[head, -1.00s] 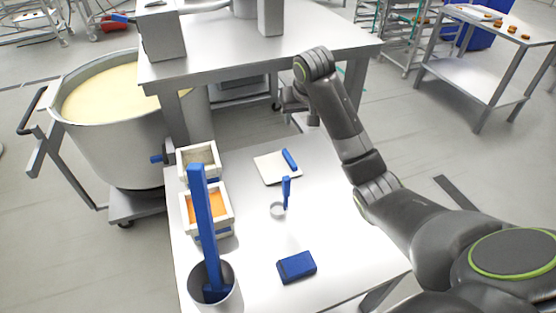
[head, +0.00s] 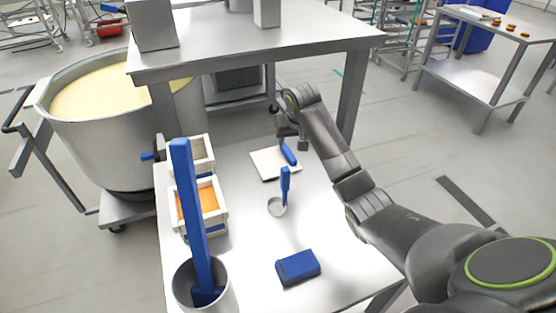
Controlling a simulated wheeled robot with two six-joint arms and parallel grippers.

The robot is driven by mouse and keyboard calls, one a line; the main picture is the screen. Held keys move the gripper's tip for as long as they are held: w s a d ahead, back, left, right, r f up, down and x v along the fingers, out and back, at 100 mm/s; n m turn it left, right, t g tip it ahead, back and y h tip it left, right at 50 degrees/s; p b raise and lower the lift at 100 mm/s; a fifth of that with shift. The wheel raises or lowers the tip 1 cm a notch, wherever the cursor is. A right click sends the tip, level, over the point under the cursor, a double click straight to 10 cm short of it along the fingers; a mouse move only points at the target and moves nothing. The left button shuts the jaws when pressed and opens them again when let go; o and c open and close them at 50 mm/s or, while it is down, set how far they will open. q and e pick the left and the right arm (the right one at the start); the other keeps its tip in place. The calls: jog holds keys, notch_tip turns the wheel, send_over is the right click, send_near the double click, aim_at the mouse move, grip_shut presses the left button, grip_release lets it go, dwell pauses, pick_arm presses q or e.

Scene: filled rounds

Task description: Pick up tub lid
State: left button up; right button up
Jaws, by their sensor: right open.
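The tub lid seems to be the flat white square plate (head: 266,166) with a blue bar (head: 289,154) near its right edge. It lies flat on the far part of the low white table. My right gripper (head: 292,144) is open and empty, pointing down just above the blue bar. I cannot tell whether its fingers touch the bar. Two white square tubs stand along the table's left side, one with grainy pale filling (head: 201,155) and one with orange filling (head: 206,197). My left gripper is not in view.
A scoop with a blue handle (head: 285,183) stands nearer on the table, and a blue block (head: 298,267) lies at the front. A tall blue paddle (head: 186,215) stands in a grey pot (head: 222,294). A taller steel table (head: 215,60) is behind the lid.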

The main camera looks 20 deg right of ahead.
aim_at(289, 153)
jog(key=shift+x, duration=4.5)
jog(key=shift+s, duration=0.1)
jog(key=shift+c, duration=0.3)
grip_shut()
